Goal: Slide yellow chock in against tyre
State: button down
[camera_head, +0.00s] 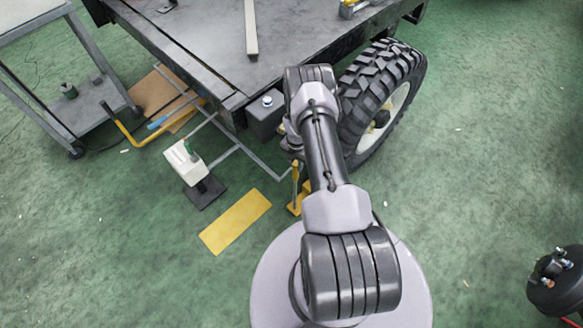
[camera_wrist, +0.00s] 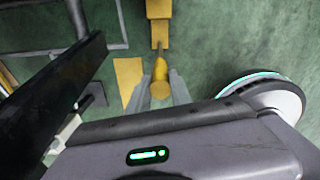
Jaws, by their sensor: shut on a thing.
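The yellow chock (camera_head: 297,205) sits on the green floor in the head view, partly hidden behind my arm. Its upright yellow handle (camera_head: 295,172) rises beside it. In the wrist view the chock's body (camera_wrist: 159,10) is at the top edge and cut off, with the handle (camera_wrist: 160,88) coming toward the camera. My gripper (camera_wrist: 161,80) has a grey finger on each side of the handle and is shut on it. The black knobbly tyre (camera_head: 385,95) stands to the right of my arm. My arm hides the space between chock and tyre, so contact cannot be told.
The chassis frame (camera_head: 205,45) overhangs behind the chock. A trolley (camera_head: 35,95) stands at far left. A black tank (camera_head: 557,285) is at lower right. Floor beyond the tyre is clear.

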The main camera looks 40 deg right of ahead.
jog(key=w+d, duration=0.1)
jog(key=d, duration=1.2)
dwell(0.4)
jog(key=shift+d, duration=0.1)
jog(key=c, duration=1.1)
grip_release()
jog(key=shift+r, duration=0.1)
notch_tip(320, 180, up, 17)
jog(key=p, duration=0.8)
jog(key=shift+w+r, duration=0.1)
jog(key=shift+r, duration=0.1)
